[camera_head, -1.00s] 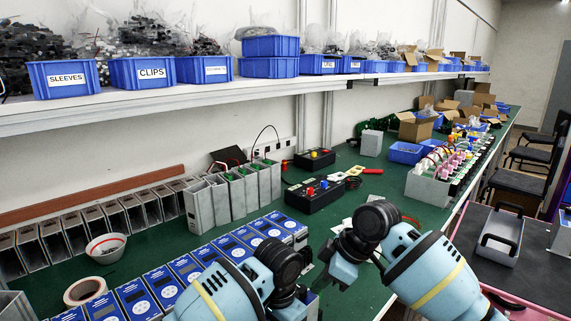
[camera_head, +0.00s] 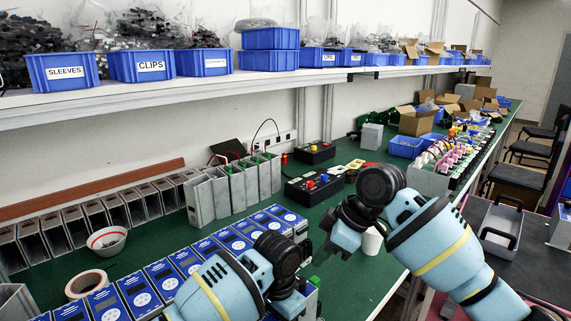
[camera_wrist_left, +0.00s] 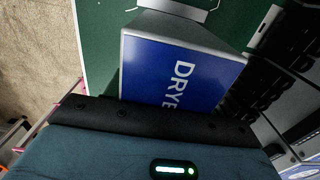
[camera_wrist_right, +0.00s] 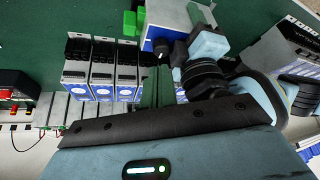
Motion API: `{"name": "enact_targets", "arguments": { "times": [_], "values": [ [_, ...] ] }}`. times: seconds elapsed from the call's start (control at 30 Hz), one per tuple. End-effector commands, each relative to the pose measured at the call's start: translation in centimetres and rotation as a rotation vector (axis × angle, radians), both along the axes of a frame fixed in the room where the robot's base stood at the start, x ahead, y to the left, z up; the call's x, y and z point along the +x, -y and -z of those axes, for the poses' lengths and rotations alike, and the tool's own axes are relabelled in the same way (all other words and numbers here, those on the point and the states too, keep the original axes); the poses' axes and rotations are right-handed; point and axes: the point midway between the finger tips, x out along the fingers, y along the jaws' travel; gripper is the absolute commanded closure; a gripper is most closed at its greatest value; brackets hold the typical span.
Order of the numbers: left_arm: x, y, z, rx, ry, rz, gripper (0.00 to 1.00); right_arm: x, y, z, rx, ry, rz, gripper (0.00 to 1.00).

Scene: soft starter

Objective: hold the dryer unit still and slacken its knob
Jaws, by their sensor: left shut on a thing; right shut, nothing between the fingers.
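The dryer unit is a grey box with a blue face lettered "DRYE…" (camera_wrist_left: 175,75) in the left wrist view. In the right wrist view the unit (camera_wrist_right: 160,14) shows at top centre, with green blocks beside it and a small dark knob (camera_wrist_right: 161,48) on its face. In the head view it is mostly hidden behind my left arm. My left gripper (camera_wrist_right: 188,50) is shut on the unit; its fingertips are partly hidden. My right gripper (camera_head: 324,251) is shut and empty, above the bench near the unit; its dark green fingers (camera_wrist_right: 155,88) point toward the knob, apart from it.
A row of blue-faced units (camera_head: 190,262) stands left of my grippers. Grey open housings (camera_head: 235,190) and a black box with coloured buttons (camera_head: 314,186) stand behind. A white cup (camera_head: 372,241) is beside my right arm. Green bench (camera_head: 345,290) is clear in front.

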Motion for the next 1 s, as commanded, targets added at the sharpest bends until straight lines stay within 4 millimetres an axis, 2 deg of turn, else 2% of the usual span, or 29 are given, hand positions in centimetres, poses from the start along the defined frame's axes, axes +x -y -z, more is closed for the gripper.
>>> {"name": "enact_targets", "arguments": {
  "times": [0.13, 0.37, 1.0],
  "values": [
    [0.0, 0.0, -0.1, 0.000, 0.001, 0.000, 0.85, -0.5, 0.0, -0.8, -0.002, 0.004, 0.002, 1.00],
    [0.0, 0.0, -0.1, -0.001, 0.002, 0.000, 0.85, -0.7, -0.2, -0.6, 0.000, 0.000, 0.002, 1.00],
    [0.0, 0.0, -0.1, -0.001, 0.001, 0.000, 0.85, -0.7, -0.2, 5.6, 0.000, -0.001, 0.002, 1.00]
  ]
}}
